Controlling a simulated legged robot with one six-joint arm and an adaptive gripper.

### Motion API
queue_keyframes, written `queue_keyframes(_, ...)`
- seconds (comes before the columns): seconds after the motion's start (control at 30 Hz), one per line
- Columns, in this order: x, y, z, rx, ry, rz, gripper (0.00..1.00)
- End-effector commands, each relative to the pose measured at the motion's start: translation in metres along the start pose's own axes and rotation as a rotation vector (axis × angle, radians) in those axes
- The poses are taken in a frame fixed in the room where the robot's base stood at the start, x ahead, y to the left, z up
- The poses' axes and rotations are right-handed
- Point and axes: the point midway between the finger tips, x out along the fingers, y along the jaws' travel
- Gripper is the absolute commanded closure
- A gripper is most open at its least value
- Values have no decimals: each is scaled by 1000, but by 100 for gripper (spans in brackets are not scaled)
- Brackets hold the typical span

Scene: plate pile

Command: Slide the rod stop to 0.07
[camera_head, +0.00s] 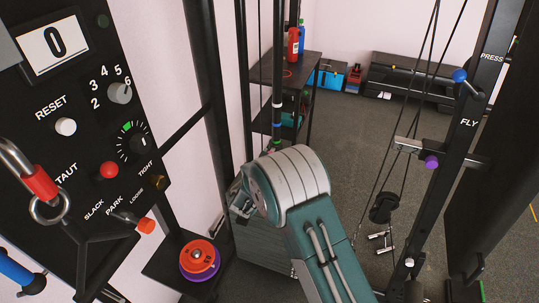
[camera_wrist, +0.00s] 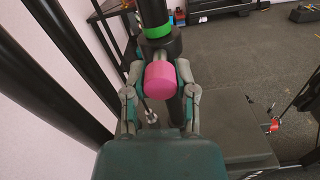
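A pink cylindrical knob (camera_wrist: 160,78) sits at the middle of the wrist view, in front of a dark upright rod (camera_wrist: 153,14). A bright green band (camera_wrist: 158,31) circles the rod just above the knob. I cannot tell for sure which part is the rod stop. My gripper (camera_wrist: 160,72) has one finger on each side of the knob, with narrow gaps showing, so it looks open around it. In the head view a dark upright rod (camera_head: 277,60) carries a blue band (camera_head: 277,124) low down. My arm hides the knob and most of the gripper there.
A black control panel (camera_head: 83,120) with a "0" display stands close at the left. Orange and purple discs (camera_head: 200,258) lie on a low black platform. A shelf (camera_head: 298,68) stands behind the rod. Cables and a frame post (camera_head: 465,115) stand at the right, with open floor between.

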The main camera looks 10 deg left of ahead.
Motion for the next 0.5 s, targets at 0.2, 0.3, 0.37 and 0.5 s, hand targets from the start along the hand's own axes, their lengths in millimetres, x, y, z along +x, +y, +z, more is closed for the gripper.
queue_keyframes(0.2, 0, 1, 2, 2, -2, 2, 29)
queue_keyframes(0.3, 0, 0, 2, 2, -2, 1, 29)
queue_keyframes(0.37, 0, 0, 2, 2, -2, 1, 29)
queue_keyframes(0.5, -4, 0, 1, 2, -1, 1, 29)
